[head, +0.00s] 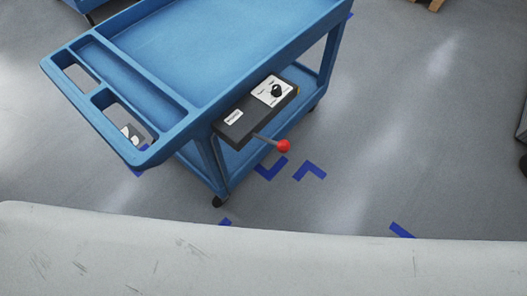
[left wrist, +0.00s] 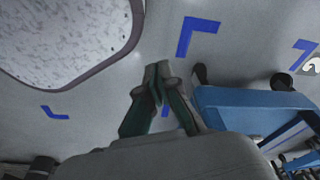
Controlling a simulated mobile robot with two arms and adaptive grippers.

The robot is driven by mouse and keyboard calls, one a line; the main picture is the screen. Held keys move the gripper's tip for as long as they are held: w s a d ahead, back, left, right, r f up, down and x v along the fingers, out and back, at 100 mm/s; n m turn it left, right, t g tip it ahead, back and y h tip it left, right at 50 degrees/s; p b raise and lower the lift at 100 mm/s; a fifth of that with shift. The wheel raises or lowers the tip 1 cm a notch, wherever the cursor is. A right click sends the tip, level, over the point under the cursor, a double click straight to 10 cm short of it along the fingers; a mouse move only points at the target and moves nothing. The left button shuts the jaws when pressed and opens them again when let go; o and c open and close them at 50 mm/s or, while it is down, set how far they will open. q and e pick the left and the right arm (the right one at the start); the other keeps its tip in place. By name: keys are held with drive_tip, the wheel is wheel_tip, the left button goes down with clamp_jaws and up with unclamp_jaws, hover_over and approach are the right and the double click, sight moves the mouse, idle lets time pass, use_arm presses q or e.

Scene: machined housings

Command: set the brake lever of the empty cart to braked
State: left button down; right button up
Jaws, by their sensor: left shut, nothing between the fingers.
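The blue cart (head: 178,100) stands in the upper left of the head view, and its top tray is empty. A dark brake box (head: 240,121) is fixed to its side, with a white plate and a black knob. The brake lever (head: 266,139) sticks out of the box to the lower right and ends in a red ball (head: 283,146). The plate's markings are too small to read. My left gripper (left wrist: 157,72) shows in the left wrist view, shut and empty above the floor. Part of a blue cart (left wrist: 250,108) is to its right. No gripper shows in the head view.
Blue floor marks (head: 309,171) lie on the grey floor near the cart's wheels. A pale scratched surface (head: 250,262) fills the bottom of the head view. A wooden piece (head: 432,4) is at the top right edge. The floor right of the cart is mostly clear.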

use_arm(q)
drive_tip(key=w+d+r+t+h+b, duration=0.1)
drive_tip(key=w+d+r+t+h, duration=0.1)
drive_tip(key=w+r, duration=0.6)
drive_tip(key=w+d+r+n+t+h+b, duration=0.1)
drive_tip(key=w+d+r+h, duration=0.3)
drive_tip(key=w+r, duration=0.5)
drive_tip(key=w+d+r+n+t+h+b, duration=0.1)
drive_tip(key=w+r+h, duration=0.5)
drive_tip(key=r, duration=1.8)
drive_tip(key=w+d+t+b, duration=0.1)
drive_tip(key=w+d+t, duration=0.1)
drive_tip(key=t, duration=0.1)
drive_tip(key=shift+w+d+r+b, duration=0.15)
drive_tip(key=shift+d+b, duration=0.15)
drive_tip(key=shift+d, duration=0.1)
use_arm(e)
drive_tip(key=f, duration=0.3)
drive_tip(key=s+f, duration=0.1)
drive_tip(key=f, duration=0.1)
drive_tip(key=shift+f, duration=0.2)
use_arm(q)
drive_tip(key=shift+d, duration=0.1)
